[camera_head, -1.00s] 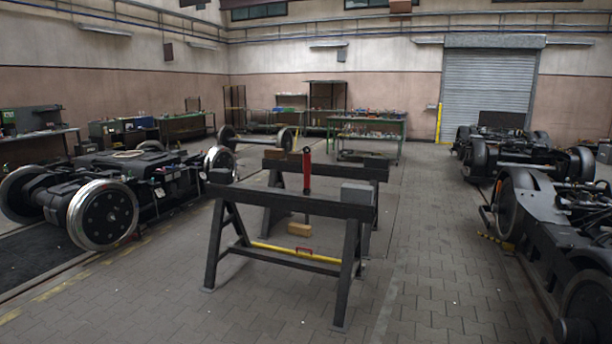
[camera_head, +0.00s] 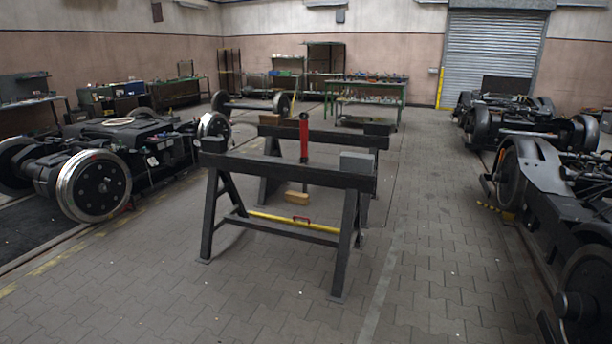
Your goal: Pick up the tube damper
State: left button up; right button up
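A red upright cylinder (camera_head: 304,138), which looks like the tube damper, stands at the black trestles in the middle of the camera_head view. Its lower part is hidden behind the front trestle's beam (camera_head: 255,168), so I cannot tell what it rests on. Neither of my grippers is in view, and nothing of mine touches the red cylinder.
A yellow bar (camera_head: 292,222) lies low across the front trestle, with a wooden block (camera_head: 297,197) behind. Bogies stand left (camera_head: 110,165) and right (camera_head: 555,200). The paved floor in front is clear.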

aim_at(304, 121)
jog(key=i, duration=2.3)
